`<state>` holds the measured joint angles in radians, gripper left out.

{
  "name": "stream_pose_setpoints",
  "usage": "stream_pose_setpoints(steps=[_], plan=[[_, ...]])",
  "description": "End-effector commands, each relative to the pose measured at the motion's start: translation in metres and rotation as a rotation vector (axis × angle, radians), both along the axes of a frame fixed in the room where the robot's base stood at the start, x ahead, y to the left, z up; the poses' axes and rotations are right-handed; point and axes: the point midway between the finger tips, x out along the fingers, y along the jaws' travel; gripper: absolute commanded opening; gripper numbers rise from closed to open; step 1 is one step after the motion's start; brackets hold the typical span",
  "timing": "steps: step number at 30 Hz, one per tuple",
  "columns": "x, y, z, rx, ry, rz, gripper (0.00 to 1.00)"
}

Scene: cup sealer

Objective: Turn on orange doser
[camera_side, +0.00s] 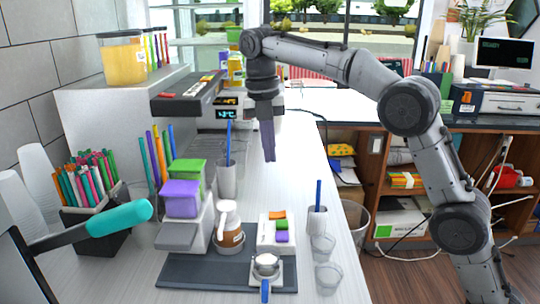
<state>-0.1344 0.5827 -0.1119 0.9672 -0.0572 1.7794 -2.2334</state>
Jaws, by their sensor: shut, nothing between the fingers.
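A small white box (265,246) stands on the counter at the lower middle, with an orange patch (277,215), a green patch (281,225) and a purple patch (282,237) on top. They look like buttons or switches; whether any is pressed I cannot tell. No doser is clearly labelled orange. My gripper (269,158) points down over the counter, behind and above the white box and apart from it. Its purple-grey fingers are shut and empty.
Green (187,172) and purple (181,198) containers stand left of the box. A brown cup (229,241) and a small metal cup (266,264) are close by on the dark mat (190,272). Cups with blue straws stand at left (226,180) and right (317,222).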

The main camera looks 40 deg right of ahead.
Motion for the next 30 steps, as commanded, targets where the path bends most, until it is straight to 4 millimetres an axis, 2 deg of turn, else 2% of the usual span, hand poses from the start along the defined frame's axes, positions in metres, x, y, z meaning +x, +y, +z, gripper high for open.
stream_pose_setpoints(steps=[4, 11, 17, 23, 30], plan=[[-0.008, -0.007, 0.0, -0.034, 0.032, -0.001, 0.0], [-0.008, -0.007, 0.0, -0.033, 0.032, -0.001, 0.0], [-0.01, -0.009, -0.01, -0.033, 0.033, -0.002, 0.0], [-0.013, -0.012, -0.039, -0.034, 0.034, -0.003, 0.0], [-0.017, -0.016, -0.084, -0.034, 0.034, -0.003, 0.0]])
